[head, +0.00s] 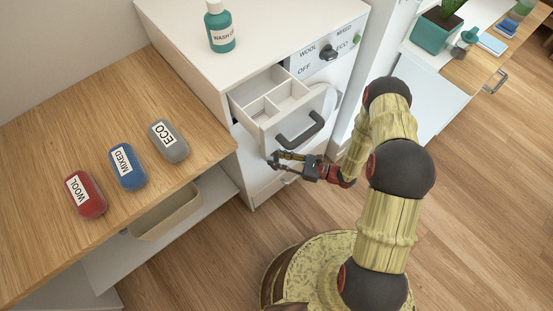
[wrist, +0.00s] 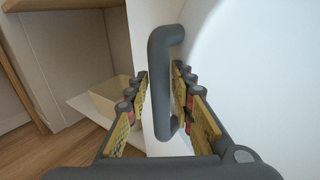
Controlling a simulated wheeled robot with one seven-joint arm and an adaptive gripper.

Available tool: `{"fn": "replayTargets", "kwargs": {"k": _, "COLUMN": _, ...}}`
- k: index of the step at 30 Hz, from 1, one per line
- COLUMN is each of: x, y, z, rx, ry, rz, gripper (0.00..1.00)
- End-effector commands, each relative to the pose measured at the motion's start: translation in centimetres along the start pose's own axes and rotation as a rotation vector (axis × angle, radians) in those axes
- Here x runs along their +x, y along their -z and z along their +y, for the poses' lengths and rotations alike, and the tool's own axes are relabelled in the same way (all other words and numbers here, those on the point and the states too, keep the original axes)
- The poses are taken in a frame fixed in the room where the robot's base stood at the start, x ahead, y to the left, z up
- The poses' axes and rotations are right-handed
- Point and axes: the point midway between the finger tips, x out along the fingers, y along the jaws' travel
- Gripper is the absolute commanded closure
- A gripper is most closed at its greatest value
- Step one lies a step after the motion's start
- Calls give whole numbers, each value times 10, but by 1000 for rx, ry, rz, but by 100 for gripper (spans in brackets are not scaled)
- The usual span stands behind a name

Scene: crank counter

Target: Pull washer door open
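The white washer (head: 262,190) stands left of my arm, its front facing me. The dark door handle (wrist: 160,85) is an upright bar on the white front in the wrist view. My gripper (head: 276,160) is low at the washer's front, below the open drawer. In the wrist view its fingers (wrist: 160,95) stand open on either side of the handle, apparently with small gaps. The door (wrist: 245,75) looks shut, but most of it is hidden by the drawer and my arm in the head view.
The detergent drawer (head: 268,103) is pulled out above my gripper, with its own dark handle (head: 300,130). A green wash bottle (head: 219,32) stands on top. Red, blue and grey labelled blocks lie on the wooden counter (head: 60,150). A beige bin (head: 165,217) sits on the shelf below.

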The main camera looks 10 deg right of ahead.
Motion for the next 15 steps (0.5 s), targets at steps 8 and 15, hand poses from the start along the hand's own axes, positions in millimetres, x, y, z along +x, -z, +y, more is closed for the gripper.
{"fn": "replayTargets", "kwargs": {"k": 8, "x": 0, "y": 0, "z": 0, "rx": 0, "ry": 0, "rz": 0, "gripper": 81}}
{"fn": "replayTargets", "kwargs": {"k": 15, "x": 0, "y": 0, "z": 0, "rx": 0, "ry": 0, "rz": 0, "gripper": 94}}
